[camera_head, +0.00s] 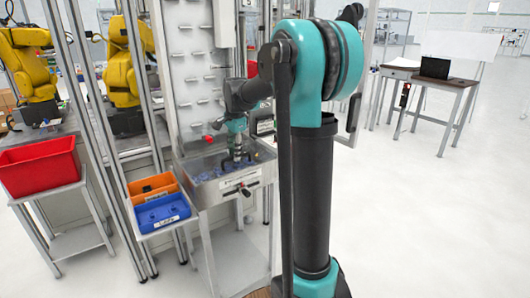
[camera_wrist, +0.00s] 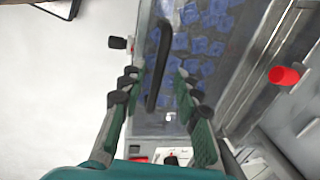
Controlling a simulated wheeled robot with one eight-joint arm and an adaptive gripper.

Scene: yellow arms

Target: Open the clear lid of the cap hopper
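The cap hopper (camera_head: 203,190) is a grey metal bin with blue caps in it, in the middle of the head view. Its clear lid (camera_wrist: 180,110) lies over the blue caps in the wrist view and looks shut. A black bar handle (camera_wrist: 158,65) stands on the lid. My gripper (camera_wrist: 157,74) is open, its two green and black fingers on either side of the handle's near part, with gaps to it. In the head view my gripper (camera_head: 237,157) points down just above the hopper; the lid's edges are hard to make out there.
A red knob (camera_wrist: 284,76) sits beside the hopper, right in the wrist view. An orange bin (camera_head: 153,187) and a blue bin (camera_head: 161,213) stand left of the hopper. A red crate (camera_head: 40,165) is farther left. Open floor lies to the right.

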